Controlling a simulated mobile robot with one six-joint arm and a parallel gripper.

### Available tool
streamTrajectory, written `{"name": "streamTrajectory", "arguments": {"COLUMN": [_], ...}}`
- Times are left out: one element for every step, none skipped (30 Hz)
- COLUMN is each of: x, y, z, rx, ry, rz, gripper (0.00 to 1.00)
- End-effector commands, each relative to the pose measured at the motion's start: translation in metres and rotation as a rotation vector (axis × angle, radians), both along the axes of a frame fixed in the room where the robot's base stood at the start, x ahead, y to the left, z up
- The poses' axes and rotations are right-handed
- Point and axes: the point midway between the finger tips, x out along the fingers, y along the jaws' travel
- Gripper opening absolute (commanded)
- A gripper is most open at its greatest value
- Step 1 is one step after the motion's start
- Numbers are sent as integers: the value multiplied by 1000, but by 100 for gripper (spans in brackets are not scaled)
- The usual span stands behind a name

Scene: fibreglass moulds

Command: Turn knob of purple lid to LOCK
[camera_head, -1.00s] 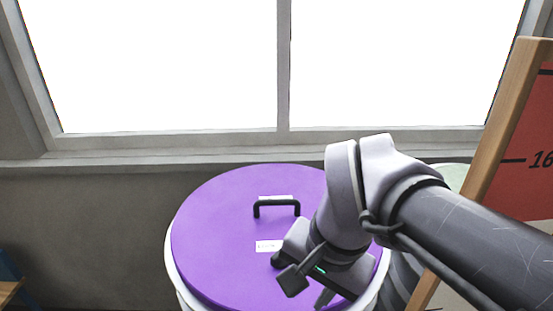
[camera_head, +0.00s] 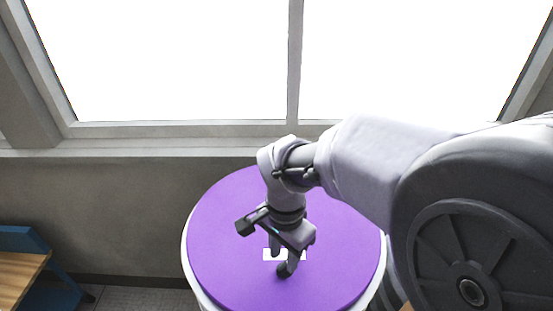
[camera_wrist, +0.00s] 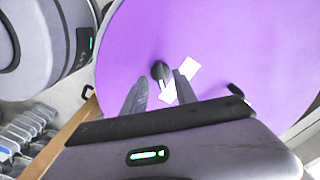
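The round purple lid (camera_head: 225,225) sits on a white drum below the window; it also fills much of the wrist view (camera_wrist: 230,40). My gripper (camera_head: 281,259) points down over the middle of the lid, close to its white label (camera_head: 301,254). In the wrist view a small dark knob (camera_wrist: 158,69) shows between the two spread fingertips of my gripper (camera_wrist: 160,80), beside the white label (camera_wrist: 188,72). I cannot tell whether the fingers touch it. The label's writing is unreadable. Part of the black handle (camera_wrist: 238,92) shows right of the fingers.
The window wall (camera_head: 130,185) stands close behind the drum. A wooden bench with a blue frame (camera_head: 30,262) is at the left. In the wrist view a wooden edge (camera_wrist: 68,138) and several grey items (camera_wrist: 25,128) lie at the lower left.

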Motion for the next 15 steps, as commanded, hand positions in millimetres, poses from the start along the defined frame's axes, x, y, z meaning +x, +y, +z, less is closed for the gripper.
{"name": "streamTrajectory", "arguments": {"x": [-1, 0, 0, 0, 0, 0, 0, 0, 0, 0, 0, 0, 0, 0, 0], "y": [0, 0, 0, 0, 0, 0, 0, 0, 0, 0, 0, 0, 0, 0, 0], "z": [-9, -13, -17, -19, -21, -23, -24, -25, -25, -25, -25, -25, -25, -25, -25], "rx": [-1, 0, -1, -1, 0, -1, 0, 0, 0, 1, 1, 1, 1, 1, 1], "ry": [4, 3, 2, 1, 1, 1, 0, 0, 0, -1, -1, -1, -1, -1, -1], "rz": [0, 1, 1, 1, 0, 0, 0, 0, 1, 1, 0, 1, 1, 1, 1], "gripper": [35, 35, 35, 35, 35, 35, 35, 35, 35, 35, 35, 35, 35, 35, 29]}}
